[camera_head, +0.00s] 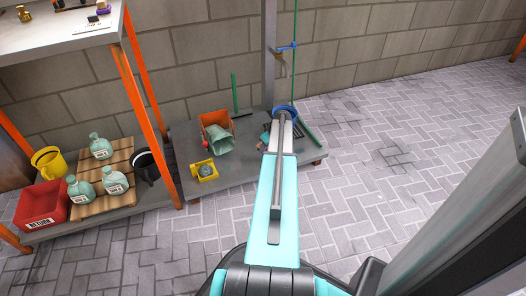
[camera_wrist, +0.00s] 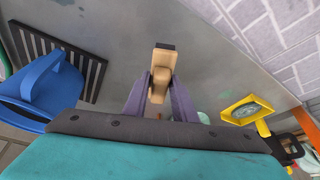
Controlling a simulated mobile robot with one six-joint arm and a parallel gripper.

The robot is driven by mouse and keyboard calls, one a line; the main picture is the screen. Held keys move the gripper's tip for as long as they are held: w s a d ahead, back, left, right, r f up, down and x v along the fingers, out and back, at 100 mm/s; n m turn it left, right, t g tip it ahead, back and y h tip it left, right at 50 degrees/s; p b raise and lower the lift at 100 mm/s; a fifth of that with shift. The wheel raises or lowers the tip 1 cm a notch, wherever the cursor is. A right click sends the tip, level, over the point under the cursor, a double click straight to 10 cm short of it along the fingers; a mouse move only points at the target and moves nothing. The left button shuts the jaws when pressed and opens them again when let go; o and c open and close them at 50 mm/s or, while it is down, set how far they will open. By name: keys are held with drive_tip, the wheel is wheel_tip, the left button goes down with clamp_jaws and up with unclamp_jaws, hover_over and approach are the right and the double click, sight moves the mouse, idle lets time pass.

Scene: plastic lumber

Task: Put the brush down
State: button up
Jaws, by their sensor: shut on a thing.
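The brush (camera_wrist: 161,72) shows in the wrist view as a tan wooden piece with a dark end. My gripper (camera_wrist: 152,92) has its two purple-grey fingers shut on it, one on each side. The brush is over the grey surface of a low platform; I cannot tell whether it touches it. In the head view my arm covers most of the gripper, and the brush is not clearly seen.
A blue bucket (camera_wrist: 42,92) and a dark slotted grate (camera_wrist: 82,62) lie left in the wrist view; a yellow holder (camera_wrist: 240,108) is right. In the head view the low platform (camera_head: 232,178) also bears an orange bin (camera_head: 213,119). Its front is partly clear.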

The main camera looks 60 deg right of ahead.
drive_tip(key=shift+w+d+f+b, duration=0.1)
drive_tip(key=shift+w+d+b, duration=0.1)
drive_tip(key=shift+w+d, duration=0.4)
drive_tip(key=shift+w+d+f+b, duration=0.1)
drive_tip(key=shift+w+d+b, duration=0.15)
drive_tip(key=shift+w, duration=0.6)
drive_tip(key=shift+f+b, duration=1.1)
drive_tip(key=shift+f, duration=0.65)
drive_tip(key=shift+f, duration=0.1)
drive_tip(key=o, duration=0.9)
drive_tip(key=p+v, duration=0.4)
drive_tip(key=v, duration=0.8)
drive_tip(key=shift+s+p, duration=0.1)
drive_tip(key=shift+p, duration=0.2)
